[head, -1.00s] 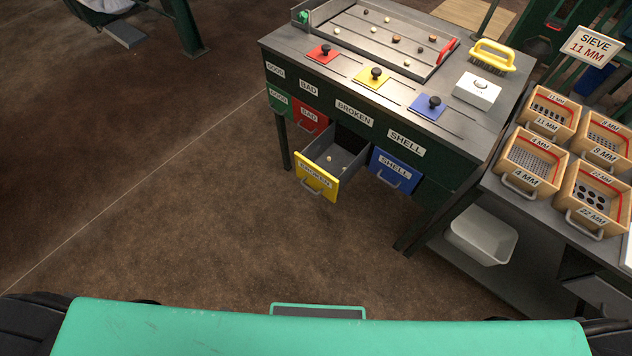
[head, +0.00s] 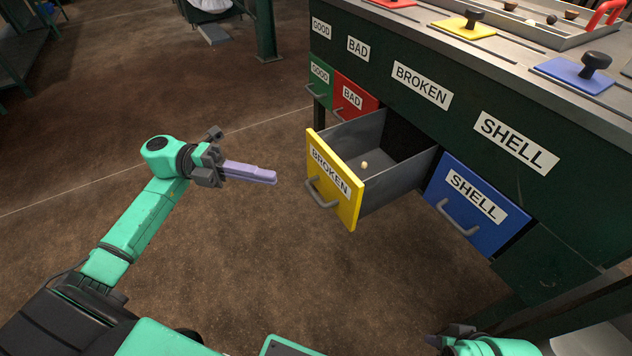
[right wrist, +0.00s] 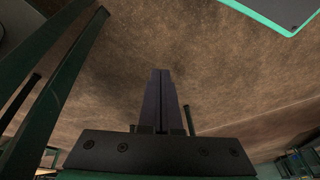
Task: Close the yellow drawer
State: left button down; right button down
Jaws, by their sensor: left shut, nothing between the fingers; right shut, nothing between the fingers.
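The yellow drawer (head: 333,181), labelled BROKEN, is pulled out of the dark green sorting bench in the head view. A small pale nut-like piece (head: 364,165) lies inside it. My left gripper (head: 272,177) is shut and empty, its fingers pointing right, a little to the left of the yellow front and apart from it. My right arm shows only in part at the bottom of the head view. In the right wrist view my right gripper (right wrist: 160,75) is shut with nothing between its fingers, over bare floor.
The blue SHELL drawer (head: 469,205), red BAD drawer (head: 353,98) and green GOOD drawer (head: 320,82) look shut. The bench (head: 480,95) carries coloured sliders and a tray on top. Brown floor before the yellow drawer is clear. A green bench leg stands left in the right wrist view.

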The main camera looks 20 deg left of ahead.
pick_arm(q)
send_near(351, 180)
jog(key=s+d, duration=0.3)
jog(key=w+d, duration=0.2)
jog(key=shift+w+d+r+b, duration=0.1)
jog(key=shift+w+b, duration=0.2)
jog(key=shift+w+d, duration=0.35)
jog(key=shift+w, duration=0.05)
pick_arm(e)
jog(key=shift+w+a+f+t+y, duration=0.3)
jog(key=shift+w+a+f+t, duration=0.25)
jog(key=shift+a, duration=0.2)
